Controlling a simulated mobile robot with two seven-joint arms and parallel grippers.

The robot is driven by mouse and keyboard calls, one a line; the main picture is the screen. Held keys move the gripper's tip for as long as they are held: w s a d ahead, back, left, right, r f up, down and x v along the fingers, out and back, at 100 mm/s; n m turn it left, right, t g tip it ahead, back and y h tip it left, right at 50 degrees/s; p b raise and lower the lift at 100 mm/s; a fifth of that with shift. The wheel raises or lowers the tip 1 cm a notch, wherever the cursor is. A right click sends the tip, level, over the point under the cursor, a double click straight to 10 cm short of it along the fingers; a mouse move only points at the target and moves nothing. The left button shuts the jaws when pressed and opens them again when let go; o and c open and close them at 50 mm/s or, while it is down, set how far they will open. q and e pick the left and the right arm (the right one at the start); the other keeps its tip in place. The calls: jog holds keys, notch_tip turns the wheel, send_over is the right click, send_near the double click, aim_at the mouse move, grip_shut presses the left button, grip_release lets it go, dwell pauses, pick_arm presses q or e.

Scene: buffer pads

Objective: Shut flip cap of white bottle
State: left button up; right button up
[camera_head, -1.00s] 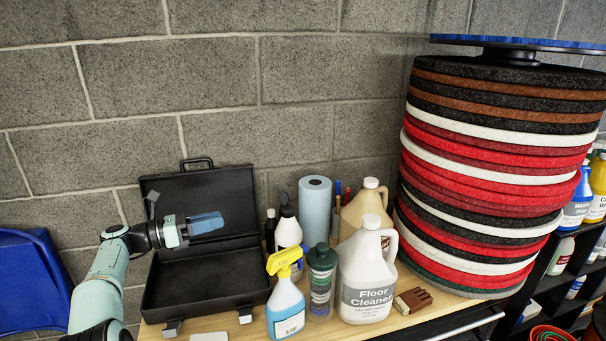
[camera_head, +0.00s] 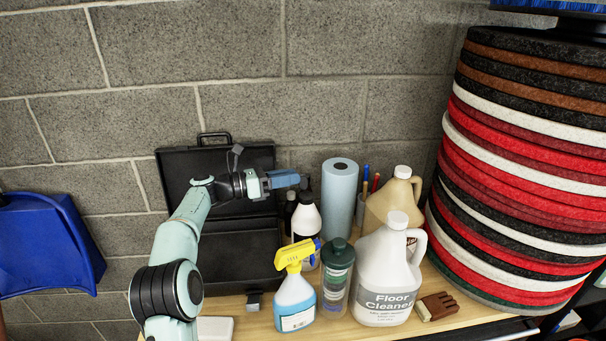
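A white bottle (camera_head: 306,220) with a dark top stands on the wooden table behind the yellow-topped spray bottle. Its lower part is partly hidden, and I cannot tell how its cap stands. My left gripper (camera_head: 297,179) points right, in front of the open black case and close to the bottle's dark top. I cannot tell whether it touches the top. Its fingers show side-on, so their opening is unclear. My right gripper is out of view.
A yellow-topped spray bottle (camera_head: 295,290), a green-capped bottle (camera_head: 336,280) and a Floor Cleaner jug (camera_head: 385,265) crowd the front. A blue paper roll (camera_head: 340,200) and a beige jug (camera_head: 393,205) stand behind. The black case (camera_head: 235,160) is open. Stacked pads (camera_head: 520,180) rise at right.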

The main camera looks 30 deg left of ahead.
aim_at(303, 176)
pick_arm(q)
jog(key=shift+x, duration=2.15)
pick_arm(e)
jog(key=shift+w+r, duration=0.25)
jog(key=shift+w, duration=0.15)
pick_arm(q)
grip_shut()
jog(key=shift+r+m, duration=0.1)
jog(key=shift+m, duration=0.2)
jog(key=shift+s+d+m, duration=0.2)
jog(key=shift+m, duration=0.4)
jog(key=shift+s+d+m, duration=0.2)
jog(key=shift+m, duration=0.4)
jog(key=shift+s+d+m+b, duration=0.2)
jog(key=shift+d+m+b, duration=0.15)
jog(key=shift+m, duration=0.65)
jog(key=shift+s+d+m+b, duration=0.2)
jog(key=shift+s+m+b, duration=0.1)
jog(key=shift+m, duration=0.7)
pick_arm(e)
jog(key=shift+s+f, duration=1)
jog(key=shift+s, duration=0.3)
